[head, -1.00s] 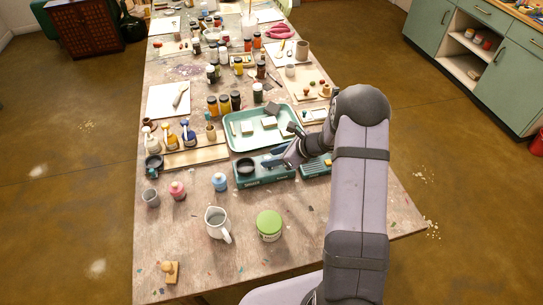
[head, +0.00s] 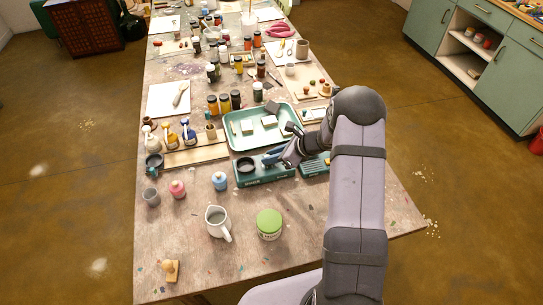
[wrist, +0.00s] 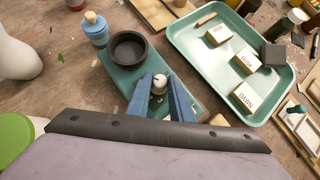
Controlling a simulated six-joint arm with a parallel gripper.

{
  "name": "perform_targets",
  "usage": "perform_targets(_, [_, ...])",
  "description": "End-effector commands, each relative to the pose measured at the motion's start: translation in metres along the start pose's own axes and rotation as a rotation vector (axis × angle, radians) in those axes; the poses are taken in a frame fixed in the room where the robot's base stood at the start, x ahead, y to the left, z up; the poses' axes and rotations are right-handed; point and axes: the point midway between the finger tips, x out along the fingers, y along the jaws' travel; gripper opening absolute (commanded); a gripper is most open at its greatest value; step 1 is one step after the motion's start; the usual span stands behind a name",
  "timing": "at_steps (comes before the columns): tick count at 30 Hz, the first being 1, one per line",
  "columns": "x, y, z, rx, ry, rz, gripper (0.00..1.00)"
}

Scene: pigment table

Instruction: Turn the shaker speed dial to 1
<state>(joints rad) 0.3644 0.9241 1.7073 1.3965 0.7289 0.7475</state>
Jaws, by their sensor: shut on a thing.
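The shaker is a teal box (head: 250,181) near the middle of the table, with a round black cup holder (head: 246,165) on its left end. In the wrist view the shaker (wrist: 120,78) lies below my gripper, its black holder (wrist: 128,48) left of the fingers. The speed dial (wrist: 159,84) is a small pale knob with a dark mark on the shaker's top. My gripper (wrist: 159,86) has its blue fingers on either side of the dial and is shut on it. It also shows in the head view (head: 272,158).
A teal tray (head: 236,147) with labelled blocks sits just behind the shaker. A blue bottle (head: 220,182), a white pitcher (head: 217,222) and a green-lidded jar (head: 269,224) stand in front. A wooden rack (head: 190,157) with pump bottles is at the left.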

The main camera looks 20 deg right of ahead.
Motion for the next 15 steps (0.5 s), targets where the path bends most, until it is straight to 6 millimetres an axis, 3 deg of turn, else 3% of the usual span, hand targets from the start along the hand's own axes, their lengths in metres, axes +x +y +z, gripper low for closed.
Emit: perform_targets(15, [0.0032, -0.0068, -0.0021, -0.253, 0.0, 0.248, 0.0])
